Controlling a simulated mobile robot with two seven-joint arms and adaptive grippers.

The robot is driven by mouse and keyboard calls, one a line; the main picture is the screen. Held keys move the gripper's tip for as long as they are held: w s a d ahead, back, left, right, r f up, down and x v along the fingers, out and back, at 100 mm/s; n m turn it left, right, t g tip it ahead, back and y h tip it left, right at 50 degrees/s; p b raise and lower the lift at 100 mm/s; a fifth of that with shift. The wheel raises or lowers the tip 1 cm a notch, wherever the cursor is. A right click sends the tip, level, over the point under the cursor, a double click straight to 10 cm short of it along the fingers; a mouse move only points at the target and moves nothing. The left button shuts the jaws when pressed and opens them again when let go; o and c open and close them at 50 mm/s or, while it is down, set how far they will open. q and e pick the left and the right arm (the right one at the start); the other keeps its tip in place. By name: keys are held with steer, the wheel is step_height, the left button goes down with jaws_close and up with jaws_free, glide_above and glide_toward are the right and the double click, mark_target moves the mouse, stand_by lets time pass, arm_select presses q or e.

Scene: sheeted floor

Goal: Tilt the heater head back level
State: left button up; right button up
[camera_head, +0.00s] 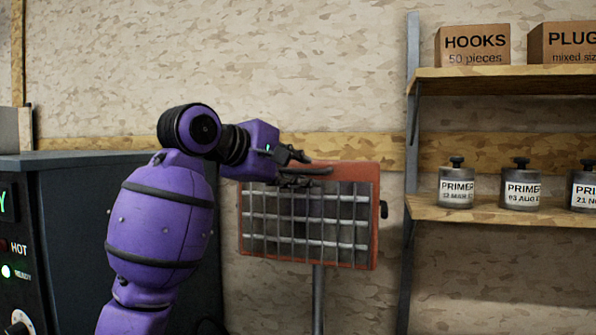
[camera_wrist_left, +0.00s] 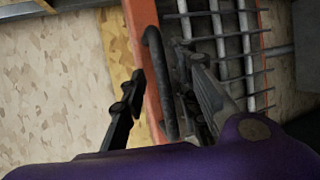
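The heater head (camera_head: 362,172) is an orange-red frame with a pale wire grille, on a grey post (camera_head: 318,300) in front of the wall. It looks slightly tilted; the exact angle is hard to tell. A dark knob (camera_head: 384,209) shows on its right side. A gap shows beside the left finger; contact with the other finger is unclear. My right gripper is out of view.
A dark cabinet (camera_head: 75,200) with lit controls stands at the left. Wooden shelves (camera_head: 500,210) at the right hold primer cans (camera_head: 457,187) and cardboard boxes (camera_head: 472,46). The wall is close behind the heater. Open space shows between heater and shelves.

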arm_select(q)
steer(key=shift+s+a, duration=0.1)
steer(key=v, duration=1.1)
steer(key=shift+s+a, duration=0.2)
steer(key=shift+s, duration=0.1)
steer(key=shift+r, duration=0.1)
stand_by(1.6)
